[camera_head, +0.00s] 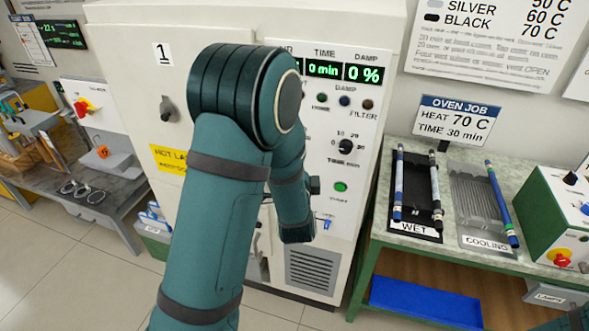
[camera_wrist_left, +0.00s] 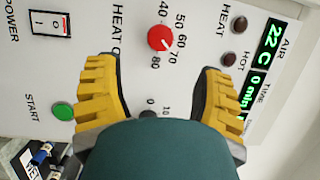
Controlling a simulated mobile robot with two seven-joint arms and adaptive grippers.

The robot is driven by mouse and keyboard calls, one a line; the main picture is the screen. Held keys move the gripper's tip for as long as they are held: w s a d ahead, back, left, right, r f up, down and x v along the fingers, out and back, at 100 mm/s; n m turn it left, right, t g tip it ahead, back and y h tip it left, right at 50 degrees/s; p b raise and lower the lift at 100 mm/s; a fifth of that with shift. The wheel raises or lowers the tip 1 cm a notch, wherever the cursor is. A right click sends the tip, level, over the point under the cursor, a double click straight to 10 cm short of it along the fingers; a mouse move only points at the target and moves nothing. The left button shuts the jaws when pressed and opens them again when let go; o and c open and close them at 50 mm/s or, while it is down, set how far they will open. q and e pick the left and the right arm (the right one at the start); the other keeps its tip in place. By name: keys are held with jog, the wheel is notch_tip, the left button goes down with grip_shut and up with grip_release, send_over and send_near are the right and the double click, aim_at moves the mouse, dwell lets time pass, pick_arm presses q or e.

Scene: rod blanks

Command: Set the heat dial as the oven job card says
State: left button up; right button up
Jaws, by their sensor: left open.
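The red heat dial (camera_wrist_left: 160,38) is on the white oven panel, with a scale from 40 to 80 beside it. Its pointer is too small to read surely. My left gripper (camera_wrist_left: 159,65) is open, its yellow fingers on either side of and just below the dial in the left wrist view, and holds nothing. Whether it touches the panel cannot be told. In the head view my left arm hides the dial and this gripper. The oven job card (camera_head: 455,118) reads HEAT 70 C, TIME 30 min. My right gripper is out of view.
The panel also has a black time knob (camera_head: 345,147), a power switch (camera_wrist_left: 50,22) and a green start button (camera_wrist_left: 62,111). The display (camera_wrist_left: 262,75) shows 22 C and 0 min. The bench (camera_head: 405,255) at right bears wet and cooling trays with rods.

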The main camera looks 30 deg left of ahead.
pick_arm(q)
jog(key=v, duration=0.3)
jog(key=shift+s+d, duration=0.15)
jog(key=shift+s, duration=0.15)
jog(key=s+d+f+n+g+h+b, duration=0.1)
jog(key=d+f+n+g+h, duration=0.25)
jog(key=f, duration=0.65)
jog(key=s+d+f+n+g+h+b, duration=0.15)
jog(key=d+f+h, duration=0.35)
jog(key=f, duration=0.5)
jog(key=s+d+f+n+g+h, duration=0.5)
jog(key=s+d+f+n+g, duration=0.3)
jog(key=s+d+f, duration=0.3)
jog(key=shift+s+d+g+h, duration=0.35)
jog(key=shift+s+d, duration=0.2)
jog(key=shift+s, duration=0.6)
